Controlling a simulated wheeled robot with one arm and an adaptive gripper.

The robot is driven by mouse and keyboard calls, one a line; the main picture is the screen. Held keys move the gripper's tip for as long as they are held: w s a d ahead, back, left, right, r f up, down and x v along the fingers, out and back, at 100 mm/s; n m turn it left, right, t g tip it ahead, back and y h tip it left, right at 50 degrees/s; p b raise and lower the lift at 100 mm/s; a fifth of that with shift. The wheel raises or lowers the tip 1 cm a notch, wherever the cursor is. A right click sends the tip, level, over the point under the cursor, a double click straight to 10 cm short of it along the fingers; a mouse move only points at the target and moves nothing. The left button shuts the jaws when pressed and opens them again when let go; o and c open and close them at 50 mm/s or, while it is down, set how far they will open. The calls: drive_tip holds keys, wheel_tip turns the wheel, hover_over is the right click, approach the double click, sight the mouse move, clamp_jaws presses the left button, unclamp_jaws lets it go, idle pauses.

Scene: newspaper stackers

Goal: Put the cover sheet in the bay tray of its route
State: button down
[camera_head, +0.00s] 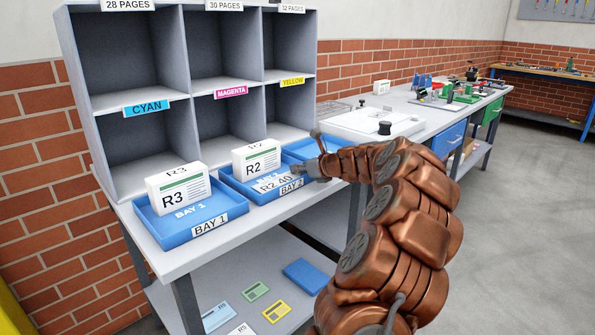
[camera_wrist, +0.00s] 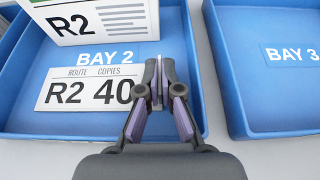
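The cover sheet, printed "R2 40" under "ROUTE COPIES", is a white card (camera_wrist: 88,92). It is face up over the floor of the blue BAY 2 tray (camera_wrist: 25,125), in front of the upright R2 stack (camera_wrist: 92,22). It also shows in the head view (camera_head: 268,186). My gripper (camera_wrist: 158,88) is at the card's right end, its fingertips close together and apparently shut on that end. The fingers hide the card's right edge. I cannot tell whether the card touches the tray floor. In the head view my gripper (camera_head: 318,170) reaches in from the right.
The BAY 1 tray (camera_head: 165,234) with the R3 stack (camera_head: 180,189) is on the left. The BAY 3 tray (camera_wrist: 275,100) is close on the right. A grey pigeonhole rack (camera_head: 190,60) stands behind. Coloured cards (camera_head: 276,311) lie on the lower shelf.

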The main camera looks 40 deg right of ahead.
drive_tip(key=c, duration=1.3)
unclamp_jaws()
drive_tip(key=shift+s+r, duration=0.2)
drive_tip(key=shift+s, duration=0.05)
drive_tip(key=p+v, duration=0.1)
drive_tip(key=v, duration=1)
drive_tip(key=shift+s+a+r, duration=0.1)
drive_tip(key=shift+s, duration=0.1)
